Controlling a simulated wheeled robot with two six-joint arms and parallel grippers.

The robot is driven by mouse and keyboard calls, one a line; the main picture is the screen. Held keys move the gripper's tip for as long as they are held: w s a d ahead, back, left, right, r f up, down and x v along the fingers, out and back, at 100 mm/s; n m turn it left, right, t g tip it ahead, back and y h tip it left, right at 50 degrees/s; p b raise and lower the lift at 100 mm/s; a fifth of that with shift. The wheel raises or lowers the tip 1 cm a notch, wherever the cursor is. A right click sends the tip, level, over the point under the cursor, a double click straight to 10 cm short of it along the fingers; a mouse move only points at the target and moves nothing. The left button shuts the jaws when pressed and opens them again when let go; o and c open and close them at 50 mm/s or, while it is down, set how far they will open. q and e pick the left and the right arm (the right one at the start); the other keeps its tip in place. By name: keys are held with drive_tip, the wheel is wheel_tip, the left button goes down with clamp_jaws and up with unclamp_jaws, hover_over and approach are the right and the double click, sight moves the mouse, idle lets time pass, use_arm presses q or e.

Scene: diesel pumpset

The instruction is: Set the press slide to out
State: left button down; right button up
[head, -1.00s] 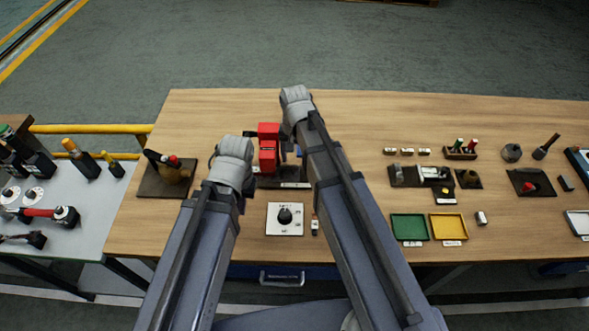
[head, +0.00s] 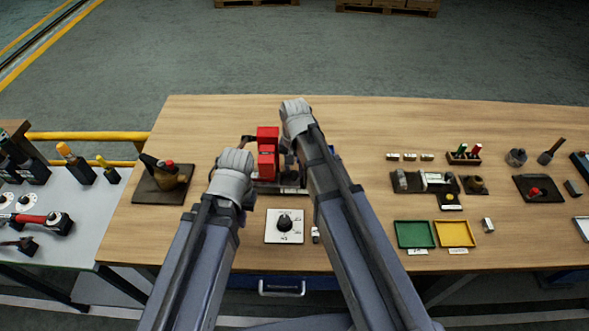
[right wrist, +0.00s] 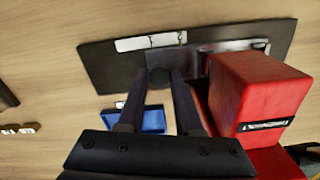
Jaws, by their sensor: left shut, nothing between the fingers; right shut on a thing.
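The red press (head: 267,152) stands on a dark base plate (head: 268,188) near the middle of the wooden table. In the right wrist view its red block (right wrist: 260,95) is right of my fingers, and the dark plate (right wrist: 97,68) with a metal slide track (right wrist: 228,47) lies beyond them. My right gripper (right wrist: 160,80) is shut on a dark round knob (right wrist: 159,76) beside the red block. In the head view my right arm hides this grip. My left gripper (head: 232,178) is shut and empty, just left of and nearer than the press; its fingertips are mostly hidden.
A dial panel (head: 284,226) lies in front of the press. A dark-based fixture (head: 160,182) is at the left. Green (head: 415,234) and yellow (head: 454,233) trays and several small parts are on the right.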

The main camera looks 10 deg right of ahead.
clamp_jaws()
idle(0.8)
